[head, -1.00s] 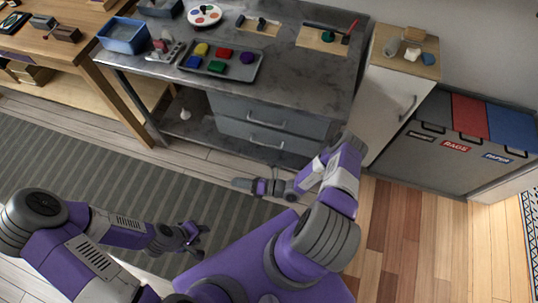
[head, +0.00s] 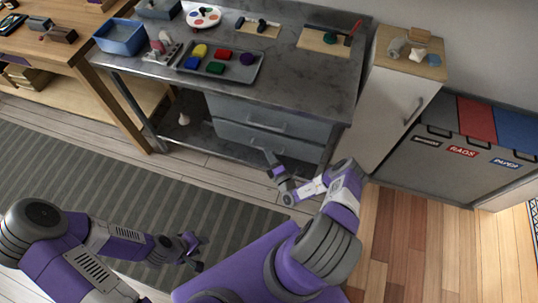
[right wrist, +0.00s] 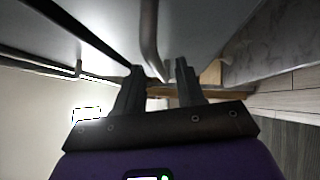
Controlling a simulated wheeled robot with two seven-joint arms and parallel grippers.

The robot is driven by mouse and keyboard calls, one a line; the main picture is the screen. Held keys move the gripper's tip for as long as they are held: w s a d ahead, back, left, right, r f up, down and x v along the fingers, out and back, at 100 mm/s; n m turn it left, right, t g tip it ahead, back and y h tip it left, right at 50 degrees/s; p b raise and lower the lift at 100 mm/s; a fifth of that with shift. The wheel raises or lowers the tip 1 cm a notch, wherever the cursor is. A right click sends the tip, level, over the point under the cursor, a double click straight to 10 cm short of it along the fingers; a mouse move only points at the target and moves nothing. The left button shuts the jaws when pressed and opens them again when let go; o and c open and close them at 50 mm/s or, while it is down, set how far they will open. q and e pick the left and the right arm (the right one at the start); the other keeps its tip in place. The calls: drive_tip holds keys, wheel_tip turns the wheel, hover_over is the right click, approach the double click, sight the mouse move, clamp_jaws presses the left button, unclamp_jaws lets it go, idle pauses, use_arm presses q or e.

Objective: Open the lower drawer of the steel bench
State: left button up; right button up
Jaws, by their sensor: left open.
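The steel bench (head: 310,75) stands at the back centre with two grey drawers under its top, both apparently closed. The upper drawer (head: 235,110) has a bar handle (head: 266,126). My left gripper (head: 197,252) is open and empty above the striped rug, far from the bench.
A white cabinet (head: 392,105) stands right of the bench, with labelled bins (head: 460,145) beyond. A tray of coloured blocks (head: 220,66) and a blue bin (head: 120,36) are on the bench top.

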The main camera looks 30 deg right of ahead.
drive_tip(key=shift+w, duration=0.1)
clamp_jaws()
idle(0.4)
